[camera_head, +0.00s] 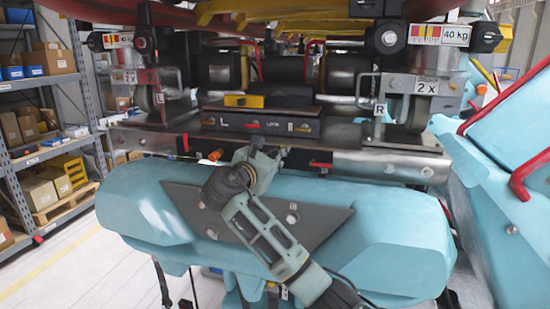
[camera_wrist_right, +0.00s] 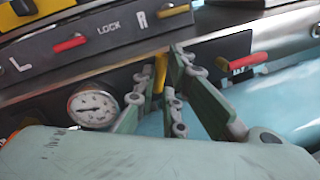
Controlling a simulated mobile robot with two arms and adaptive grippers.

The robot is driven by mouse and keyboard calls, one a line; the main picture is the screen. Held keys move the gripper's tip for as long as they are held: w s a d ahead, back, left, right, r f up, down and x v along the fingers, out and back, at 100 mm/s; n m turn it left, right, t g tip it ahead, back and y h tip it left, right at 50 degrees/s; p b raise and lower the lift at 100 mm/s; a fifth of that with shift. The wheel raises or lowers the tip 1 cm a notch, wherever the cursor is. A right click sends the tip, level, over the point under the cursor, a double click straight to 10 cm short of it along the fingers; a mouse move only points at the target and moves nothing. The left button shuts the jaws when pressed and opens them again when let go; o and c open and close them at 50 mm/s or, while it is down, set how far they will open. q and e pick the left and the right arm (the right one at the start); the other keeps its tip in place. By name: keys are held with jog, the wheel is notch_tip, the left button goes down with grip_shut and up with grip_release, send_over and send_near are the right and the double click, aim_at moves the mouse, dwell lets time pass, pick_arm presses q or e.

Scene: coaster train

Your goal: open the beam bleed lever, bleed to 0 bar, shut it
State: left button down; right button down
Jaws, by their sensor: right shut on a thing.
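My right gripper (camera_head: 264,154) reaches up from the lower right to the beam's front edge. In the right wrist view its fingers (camera_wrist_right: 174,85) are shut on a yellow lever (camera_wrist_right: 160,72), whose upper part shows between them. I cannot read a label for this lever. A round white pressure gauge (camera_wrist_right: 93,105) sits just left of the fingers; its dark needle shows, but its numbers are too small to read. A red lever (camera_wrist_right: 243,62) sticks out to the right on the same dark lower panel; it also shows in the head view (camera_head: 320,164). My left gripper is not in view.
Above is a dark panel marked L, LOCK and R (camera_wrist_right: 108,28), with a red lever (camera_wrist_right: 70,43) and a yellow one (camera_wrist_right: 172,11). Turquoise bodywork (camera_head: 390,215) lies close below my gripper. A red bar (camera_head: 520,175) stands at the right. Shelves (camera_head: 40,110) are at the left.

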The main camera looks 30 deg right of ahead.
jog(key=m, duration=0.3)
jog(key=shift+s+d+f+y, duration=0.15)
jog(key=shift+s+y, duration=0.1)
jog(key=shift+y, duration=0.15)
jog(key=m, duration=0.1)
jog(key=m+b, duration=0.1)
jog(key=m, duration=0.1)
jog(key=shift+s+d+f+t+y, duration=0.2)
jog(key=shift+t+y, duration=0.1)
jog(key=shift+y, duration=0.1)
jog(key=m, duration=0.2)
jog(key=m+b, duration=0.1)
jog(key=f+m+t+y+b, duration=0.1)
jog(key=m, duration=0.1)
jog(key=shift+s+d+m, duration=0.15)
jog(key=shift+s+m, duration=0.05)
jog(key=shift+m, duration=0.1)
jog(key=c, duration=1.8)
grip_release()
jog(key=v, duration=1.2)
jog(key=shift+d+r, duration=0.1)
